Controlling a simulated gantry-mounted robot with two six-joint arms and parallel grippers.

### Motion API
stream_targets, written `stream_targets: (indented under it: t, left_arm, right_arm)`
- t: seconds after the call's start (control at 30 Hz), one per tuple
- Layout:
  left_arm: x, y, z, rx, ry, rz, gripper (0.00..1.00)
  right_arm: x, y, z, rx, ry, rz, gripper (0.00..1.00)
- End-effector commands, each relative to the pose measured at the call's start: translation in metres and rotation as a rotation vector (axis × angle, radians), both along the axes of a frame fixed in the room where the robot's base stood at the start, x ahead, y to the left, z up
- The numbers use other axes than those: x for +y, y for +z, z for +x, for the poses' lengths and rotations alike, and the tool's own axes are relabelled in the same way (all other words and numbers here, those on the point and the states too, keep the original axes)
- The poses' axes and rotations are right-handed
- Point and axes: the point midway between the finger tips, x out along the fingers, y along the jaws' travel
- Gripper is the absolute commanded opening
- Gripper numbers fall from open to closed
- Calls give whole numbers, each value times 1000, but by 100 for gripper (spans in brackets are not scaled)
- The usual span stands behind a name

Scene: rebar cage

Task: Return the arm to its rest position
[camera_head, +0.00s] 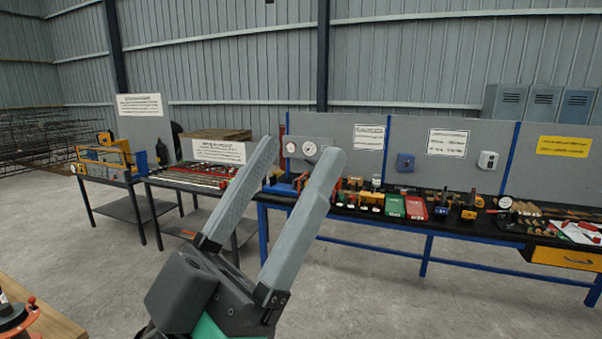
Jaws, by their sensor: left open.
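My left gripper (297,164) is raised in the middle of the head view. Its two long grey fingers point up and to the right, stand apart, and hold nothing between them. Its dark body and a green part show at the bottom edge. The fingers cover part of the benches behind and touch nothing that I can see. My right gripper is not in the picture.
A long blue-legged workbench (470,243) with tools runs along the back right. A dark table (180,183) with rods and a table with a yellow machine (103,155) stand at the left. A wooden surface (52,322) shows bottom left. The concrete floor is clear.

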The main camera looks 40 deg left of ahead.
Motion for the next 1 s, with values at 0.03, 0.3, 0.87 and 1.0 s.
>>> stream_targets:
  t: [0.03, 0.3, 0.87, 1.0]
  left_arm:
    - [0, 6, 0, 0, 1, 0, 72]
    - [1, 99, 0, 0, 4, 1, 72]
    - [1, 257, 0, 0, 6, 1, 72]
    - [1, 255, 0, 1, 6, 1, 72]
  right_arm:
    - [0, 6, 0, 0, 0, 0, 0]
    - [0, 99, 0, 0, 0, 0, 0]
    - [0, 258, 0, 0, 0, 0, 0]
    - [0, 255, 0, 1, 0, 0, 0]
